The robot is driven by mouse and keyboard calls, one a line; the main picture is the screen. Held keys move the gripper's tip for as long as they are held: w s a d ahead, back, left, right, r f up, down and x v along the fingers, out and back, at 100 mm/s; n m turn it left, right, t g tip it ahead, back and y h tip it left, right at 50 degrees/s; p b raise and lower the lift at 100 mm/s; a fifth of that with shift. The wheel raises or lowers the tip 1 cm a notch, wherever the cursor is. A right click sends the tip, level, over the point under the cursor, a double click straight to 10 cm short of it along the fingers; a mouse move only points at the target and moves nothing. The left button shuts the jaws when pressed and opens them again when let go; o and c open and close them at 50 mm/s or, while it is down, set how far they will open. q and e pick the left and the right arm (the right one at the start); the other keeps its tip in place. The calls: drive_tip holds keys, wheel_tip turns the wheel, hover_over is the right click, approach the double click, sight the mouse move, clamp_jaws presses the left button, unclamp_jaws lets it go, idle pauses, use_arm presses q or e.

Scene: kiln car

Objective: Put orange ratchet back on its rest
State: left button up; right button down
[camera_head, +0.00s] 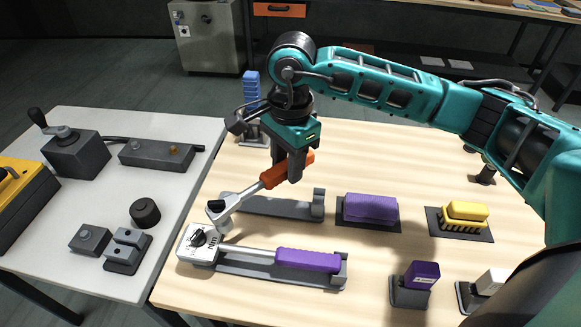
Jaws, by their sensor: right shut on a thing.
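The orange ratchet (271,179) has an orange handle and a grey metal head. My right gripper (292,172) points down and is shut on its handle. The ratchet is held slanted, its head low at the left and its handle towards the upper right. An empty grey rest (285,208) lies just below and in front of it, with an upright bracket at its right end. The ratchet's head is near the rest's left end; I cannot tell whether they touch. My left gripper is not in view.
A purple block (370,208) and a yellow brush (464,215) are to the right. A grey table (60,243) with dark fixtures adjoins at left.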

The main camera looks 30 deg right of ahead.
drive_tip(key=m, duration=0.2)
drive_tip(key=f+m, duration=0.1)
drive_tip(key=m, duration=0.1)
drive_tip(key=shift+w+d+m, duration=0.2)
drive_tip(key=shift+m, duration=0.2)
drive_tip(key=m, duration=0.3)
drive_tip(key=f+m+b, duration=0.1)
drive_tip(key=m, duration=0.1)
drive_tip(key=shift+w+d, duration=0.2)
drive_tip(key=shift+d, duration=0.05)
drive_tip(key=shift+f+b, duration=0.5)
drive_tip(key=shift+f, duration=0.35)
drive_tip(key=shift+r, duration=0.1)
drive_tip(key=shift+s+d+f+b, duration=0.1)
drive_tip(key=shift+f+b, duration=0.2)
drive_tip(key=shift+b, duration=0.05)
